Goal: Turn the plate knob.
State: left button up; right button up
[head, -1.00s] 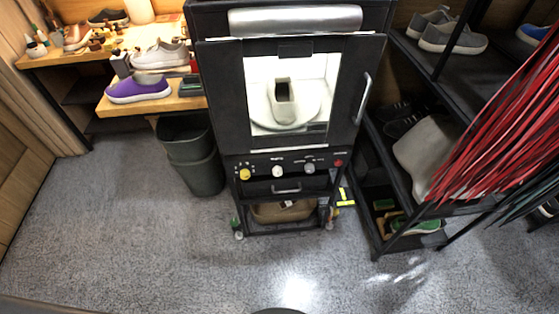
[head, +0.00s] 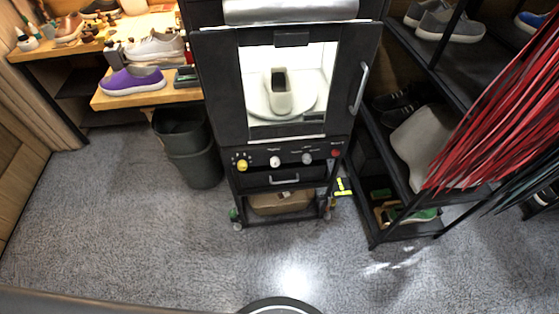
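A black cleaning machine (head: 216,100) stands at the centre of the head view with its door shut. A light shoe (head: 280,92) sits on a round white plate (head: 262,106) behind the lit window. Below the door is a control panel (head: 318,157) with a yellow knob (head: 242,165), a white knob (head: 274,161), a grey knob (head: 307,158) and a red button (head: 336,154). The labels are too small to read, so I cannot tell which is the plate knob. Neither of my grippers is in view.
A dark bin (head: 190,150) stands left of the machine, beside a wooden workbench (head: 180,95) with shoes. A black shoe rack (head: 405,230) and hanging red laces (head: 500,120) are on the right. The grey floor (head: 130,240) in front is clear.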

aim_at(274, 162)
jog(key=u, duration=0.9)
jog(key=k, duration=0.85)
jog(key=z, duration=1.8)
